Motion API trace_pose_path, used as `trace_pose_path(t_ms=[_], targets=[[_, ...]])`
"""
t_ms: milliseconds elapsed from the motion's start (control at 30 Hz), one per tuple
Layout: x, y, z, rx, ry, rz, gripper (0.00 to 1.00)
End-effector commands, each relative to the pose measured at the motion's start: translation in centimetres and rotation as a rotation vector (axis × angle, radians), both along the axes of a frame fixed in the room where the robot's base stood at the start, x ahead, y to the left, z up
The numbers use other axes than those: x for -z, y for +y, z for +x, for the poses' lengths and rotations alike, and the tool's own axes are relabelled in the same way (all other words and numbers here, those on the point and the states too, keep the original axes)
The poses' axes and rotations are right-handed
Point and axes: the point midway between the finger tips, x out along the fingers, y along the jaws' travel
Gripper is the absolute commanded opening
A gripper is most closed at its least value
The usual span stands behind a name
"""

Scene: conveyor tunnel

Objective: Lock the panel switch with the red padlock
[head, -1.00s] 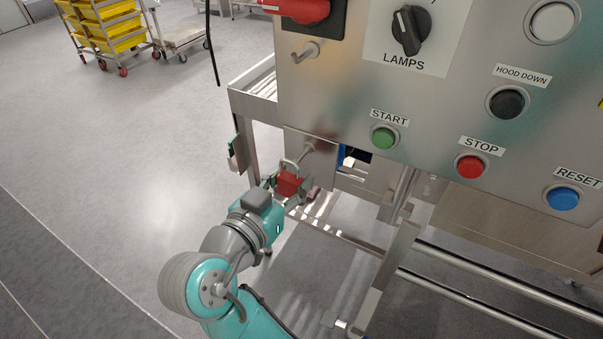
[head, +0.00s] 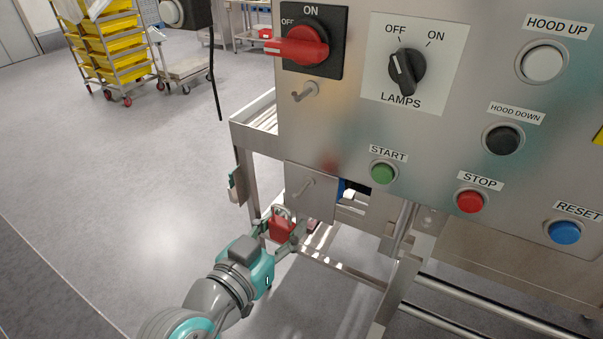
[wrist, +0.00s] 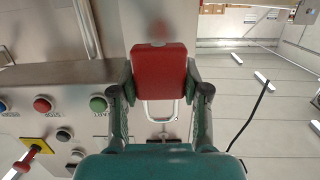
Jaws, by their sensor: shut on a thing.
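The red padlock (head: 281,230) is gripped by my gripper (head: 279,231), low in front of the panel's left end. In the wrist view the padlock body (wrist: 158,72) sits between both fingers of my gripper (wrist: 160,75), and its shackle (wrist: 160,112) shows. The shackle is too small to tell whether it is open or closed. The panel switch (head: 303,46) is a red rotary handle on a black plate at upper left. Its handle points left, toward OFF. The padlock is well below the switch and apart from it.
A metal peg (head: 305,91) sticks out below the switch. The lamps knob (head: 406,71) and several push buttons are to the right. Open floor (head: 130,190) lies left.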

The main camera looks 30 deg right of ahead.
Motion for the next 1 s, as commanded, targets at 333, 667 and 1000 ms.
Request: trace_pose_path(t_ms=[333, 667, 1000], targets=[[0.0, 0.0, 0.0, 0.000, 0.000, 0.000, 0.00], [0.0, 0.0, 0.0, 0.000, 0.000, 0.000, 0.00], [-3.9, 0.8, 0.3, -0.002, -0.011, -0.002, 0.00]])
